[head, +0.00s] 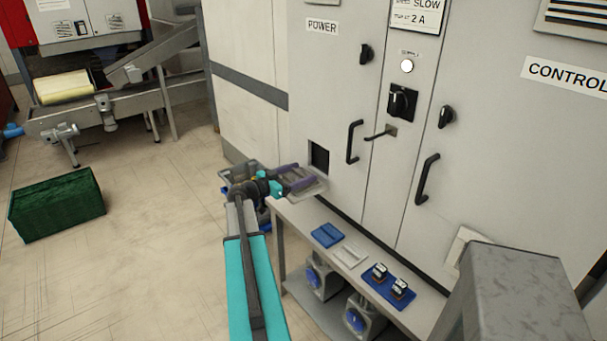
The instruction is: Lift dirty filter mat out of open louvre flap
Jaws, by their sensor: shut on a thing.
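My gripper (302,177), with purple fingers, is in front of the left cabinet door, just below and left of a dark square opening (319,157). It is shut on a small grey-brown piece between the fingers, which looks like the dirty filter mat (299,176). A light grey plate, which looks like the open louvre flap (318,190), lies just under and beyond the fingers, below the opening. The fingers cover part of both, so I cannot tell whether mat and flap touch.
The bench (292,214) below holds a blue pad (327,236), a white pad (350,255) and a blue tray (377,292) with two dark devices. Door handles (353,142) stick out of the cabinet. A green crate (57,205) stands on open floor.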

